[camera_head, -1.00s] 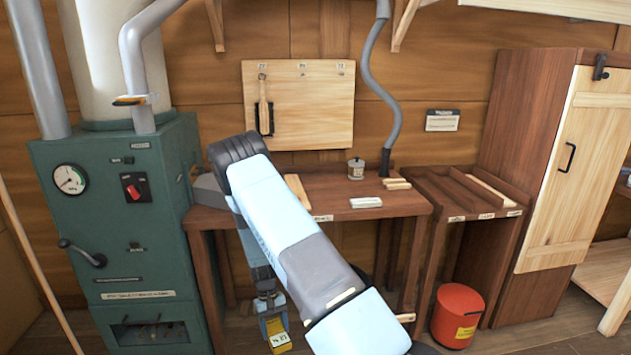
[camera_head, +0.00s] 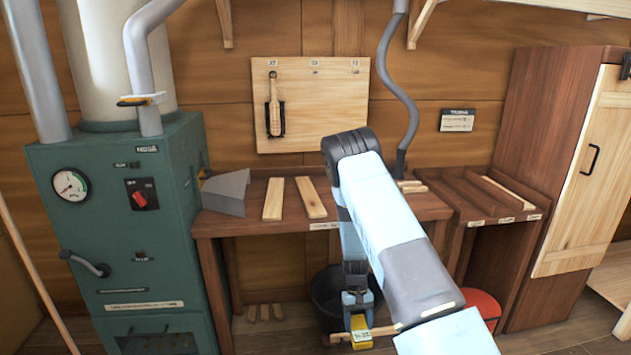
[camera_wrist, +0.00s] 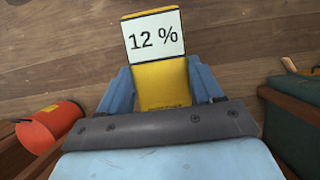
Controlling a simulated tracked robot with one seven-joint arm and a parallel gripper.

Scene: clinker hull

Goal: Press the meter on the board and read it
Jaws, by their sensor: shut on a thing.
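My gripper (camera_wrist: 161,88) is shut on a yellow meter (camera_wrist: 160,82). The meter's white display, facing the wrist camera, reads "12 %". In the head view my gripper (camera_head: 357,300) points down in front of the bench, with the meter (camera_head: 361,325) below it. A thin pale wooden strip (camera_head: 343,338) shows beside the meter there; I cannot tell whether they touch. Two pale boards (camera_head: 273,198) (camera_head: 311,198) lie on the workbench. The wrist view shows only floor beyond the meter, and the meter's contact end is not clear.
The workbench (camera_head: 250,222) has a black bucket (camera_head: 326,290) beneath it. A green stove (camera_head: 115,230) stands left. A pale panel with a hanging tool (camera_head: 325,95) is on the wall.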

